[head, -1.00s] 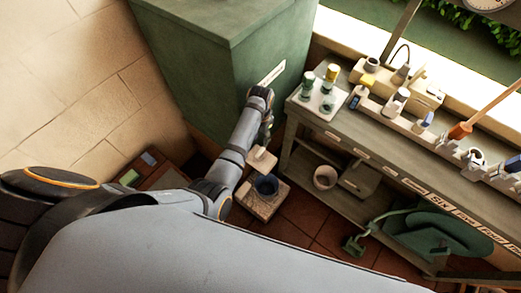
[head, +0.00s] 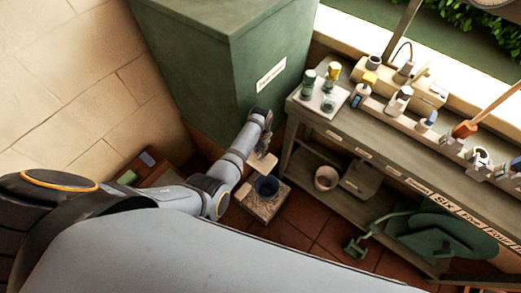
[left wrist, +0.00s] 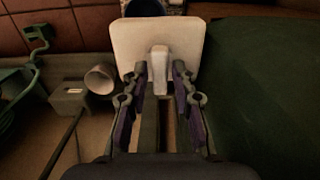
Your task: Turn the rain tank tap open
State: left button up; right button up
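The green rain tank (head: 185,50) stands at the back left, with a white label (head: 271,74) on its side. It also fills the right of the left wrist view (left wrist: 262,90). A pale square plate (head: 263,165) shows low beside the tank; in the left wrist view this plate (left wrist: 130,40) has a pale upright lever (left wrist: 160,65) in its middle. I cannot tell for sure that this is the tap. My left gripper (left wrist: 160,80) is open, its fingertips on either side of the lever with small gaps. In the head view my left gripper (head: 266,143) is small and partly hidden. My right gripper is out of view.
A dark blue pot (head: 267,186) stands on a block (head: 258,205) below the plate. A workbench (head: 370,140) with bottles and several small things stands right of the tank. A pale pot (head: 326,177) sits on its lower shelf.

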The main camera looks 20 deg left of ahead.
pick_arm(q)
grip_shut()
jog(key=shift+r+n, duration=0.1)
jog(key=shift+n, duration=0.2)
jog(key=shift+n+p, duration=0.8)
jog(key=shift+n, duration=0.1)
jog(key=n+p, duration=0.1)
jog(key=n, duration=0.3)
jog(key=shift+n+p, duration=0.3)
jog(key=shift+p, duration=0.05)
jog(key=n+p, duration=0.1)
jog(key=n, duration=0.9)
jog(key=shift+n+p, duration=0.35)
jog(key=shift+n, duration=0.05)
